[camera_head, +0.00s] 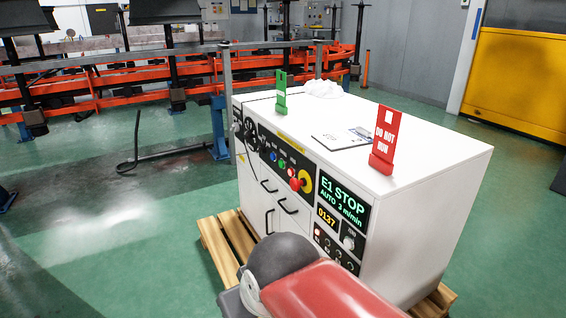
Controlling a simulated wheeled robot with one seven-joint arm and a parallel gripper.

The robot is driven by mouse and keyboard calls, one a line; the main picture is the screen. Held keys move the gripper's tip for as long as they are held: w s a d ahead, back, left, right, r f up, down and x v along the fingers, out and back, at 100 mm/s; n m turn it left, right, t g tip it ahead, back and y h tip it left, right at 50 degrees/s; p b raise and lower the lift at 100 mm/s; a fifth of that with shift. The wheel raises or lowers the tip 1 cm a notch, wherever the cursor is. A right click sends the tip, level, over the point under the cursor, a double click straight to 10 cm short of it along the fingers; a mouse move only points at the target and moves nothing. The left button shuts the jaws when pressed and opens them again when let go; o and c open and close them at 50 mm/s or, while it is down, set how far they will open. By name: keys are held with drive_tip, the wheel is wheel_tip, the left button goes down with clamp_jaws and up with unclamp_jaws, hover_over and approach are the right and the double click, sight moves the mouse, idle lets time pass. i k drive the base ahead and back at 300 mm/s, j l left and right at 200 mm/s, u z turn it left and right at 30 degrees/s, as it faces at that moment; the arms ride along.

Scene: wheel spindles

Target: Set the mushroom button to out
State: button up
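The mushroom button (296,184) is a red knob in front of a yellow disc (306,181) on the front panel of a white cabinet (431,165). It sits just left of the black display (343,202), which reads "E1 STOP", "AUTO 3 m/min". The button is too small here to tell whether it is in or out. My arm's red and grey links show at the bottom of the view, in front of the cabinet's lower part. My gripper is not in view.
Blue, green and red small buttons line the panel left of the mushroom button. A green sign (281,97) and a red "DO NOT RUN" sign (384,139) stand on the cabinet top, with a clipboard (342,139) and white cloth (323,89). A wooden pallet (222,250) lies underneath. Floor at left is mostly clear.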

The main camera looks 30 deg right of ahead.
sight(295, 185)
drive_tip(key=z, duration=0.35)
drive_tip(key=l+z, duration=0.15)
drive_tip(key=z, duration=0.6)
drive_tip(key=i+l, duration=0.05)
